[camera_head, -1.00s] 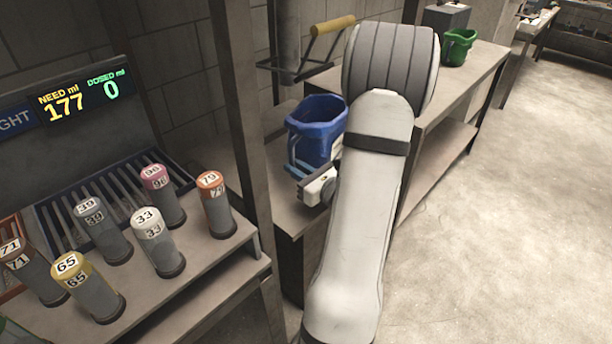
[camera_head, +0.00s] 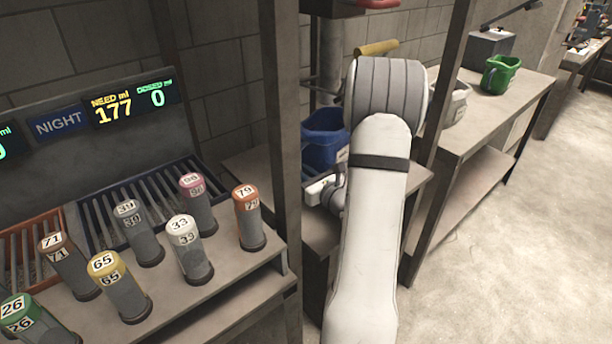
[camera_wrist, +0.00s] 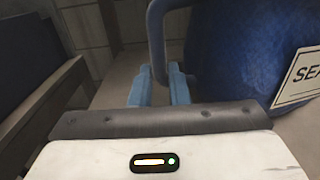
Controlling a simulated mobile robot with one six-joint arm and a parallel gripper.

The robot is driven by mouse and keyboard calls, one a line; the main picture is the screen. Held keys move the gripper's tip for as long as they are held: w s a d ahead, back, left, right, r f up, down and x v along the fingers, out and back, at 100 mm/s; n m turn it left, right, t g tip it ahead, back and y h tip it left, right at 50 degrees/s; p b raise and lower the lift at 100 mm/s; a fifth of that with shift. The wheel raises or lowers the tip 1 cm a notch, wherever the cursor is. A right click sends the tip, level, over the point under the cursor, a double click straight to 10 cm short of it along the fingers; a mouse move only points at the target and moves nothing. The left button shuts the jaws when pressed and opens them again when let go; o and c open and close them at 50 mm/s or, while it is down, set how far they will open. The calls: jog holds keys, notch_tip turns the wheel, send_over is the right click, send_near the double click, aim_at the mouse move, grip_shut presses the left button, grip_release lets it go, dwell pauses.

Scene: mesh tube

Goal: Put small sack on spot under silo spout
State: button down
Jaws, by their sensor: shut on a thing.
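A blue, open-topped, bucket-like sack (camera_head: 322,142) stands in the bay behind the dark post, partly hidden by my arm in the head view. In the wrist view the sack (camera_wrist: 235,55) fills the upper right and carries a white label, cut off by the frame. My gripper (camera_wrist: 158,86) has blue fingers closed around its upright blue handle (camera_wrist: 157,45). In the head view the fingers are hidden. A grey pipe (camera_head: 328,80), perhaps the silo spout, hangs above and behind the sack beside a yellow lever handle (camera_head: 376,48). The spot under it is not clearly visible.
A rack with numbered cylinders (camera_head: 188,250) and a display (camera_head: 135,103) reading NEED 177, DOSED 0 stands left. Dark posts (camera_head: 277,130) flank the bay. A white container (camera_head: 455,103) and a green bucket (camera_head: 500,76) stand on the right bench. Floor at right is clear.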

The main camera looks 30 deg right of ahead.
jog(key=shift+f, duration=0.5)
jog(key=c, duration=1.3)
grip_release()
jog(key=s, duration=0.4)
jog(key=s+d, duration=0.1)
jog(key=s, duration=0.1)
jog(key=shift+s, duration=0.9)
